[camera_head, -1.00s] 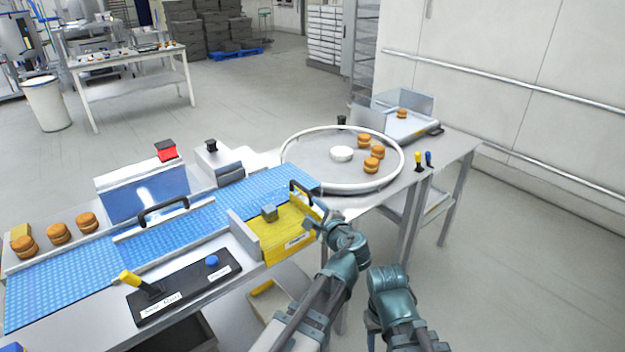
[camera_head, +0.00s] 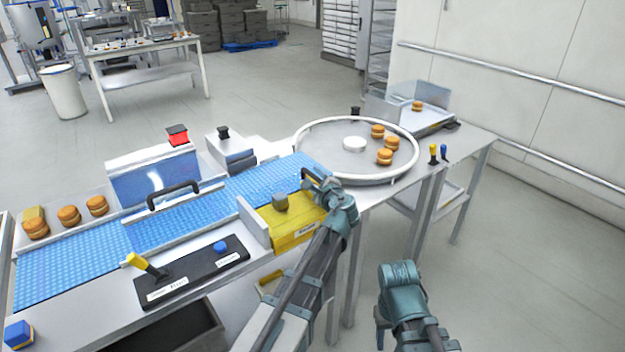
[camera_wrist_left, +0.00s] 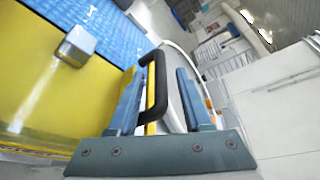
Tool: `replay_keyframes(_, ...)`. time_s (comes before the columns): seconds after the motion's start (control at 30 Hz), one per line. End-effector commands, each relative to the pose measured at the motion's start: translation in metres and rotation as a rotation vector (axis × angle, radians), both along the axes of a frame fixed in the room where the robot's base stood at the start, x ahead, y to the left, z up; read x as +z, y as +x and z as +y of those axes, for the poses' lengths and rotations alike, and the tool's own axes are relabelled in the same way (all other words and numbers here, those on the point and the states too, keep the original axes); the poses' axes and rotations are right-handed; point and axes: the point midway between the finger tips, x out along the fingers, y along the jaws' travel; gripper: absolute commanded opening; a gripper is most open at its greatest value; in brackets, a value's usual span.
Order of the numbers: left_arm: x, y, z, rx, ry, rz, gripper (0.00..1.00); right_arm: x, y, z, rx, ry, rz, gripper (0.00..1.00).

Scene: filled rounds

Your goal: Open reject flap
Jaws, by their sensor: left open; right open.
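The reject flap (camera_head: 292,229) is the yellow panel at the right end of the blue conveyor, with a small grey block (camera_head: 280,201) on top. Its black handle (camera_head: 309,176) stands at the far right edge, partly hidden by my left gripper (camera_head: 318,184). In the left wrist view the handle (camera_wrist_left: 158,88) is between the two open fingers of my left gripper (camera_wrist_left: 160,95), closer to the left finger. Whether a finger touches it I cannot tell. The yellow flap (camera_wrist_left: 40,85) fills the left of that view. My right gripper (camera_head: 382,325) hangs low beside the table, its fingers mostly hidden.
A black control panel (camera_head: 190,272) with a yellow lever and blue button is in front. A round turntable (camera_head: 330,165) stands at the right. The floor at the right is clear.

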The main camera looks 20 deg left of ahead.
Motion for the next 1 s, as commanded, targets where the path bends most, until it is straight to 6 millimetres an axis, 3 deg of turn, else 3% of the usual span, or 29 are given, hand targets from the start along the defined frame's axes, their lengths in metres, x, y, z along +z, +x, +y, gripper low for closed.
replay_keyframes(0.2,-0.004,0.016,0.01,0.0,0.0,0.0,0.5,-0.004,0.0,0.0,0.0,0.0,0.0,0.5)
replay_keyframes(0.57,-0.004,0.017,0.012,-0.001,-0.001,0.0,0.5,-0.004,0.0,0.0,0.0,0.0,0.0,0.5)
replay_keyframes(0.83,-0.005,0.017,0.012,-0.001,-0.001,0.0,0.01,-0.004,0.0,0.0,0.0,0.0,0.0,0.5)
replay_keyframes(1.0,-0.005,0.017,0.012,-0.001,-0.001,0.0,0.0,-0.004,0.0,0.0,0.0,0.0,0.0,0.5)
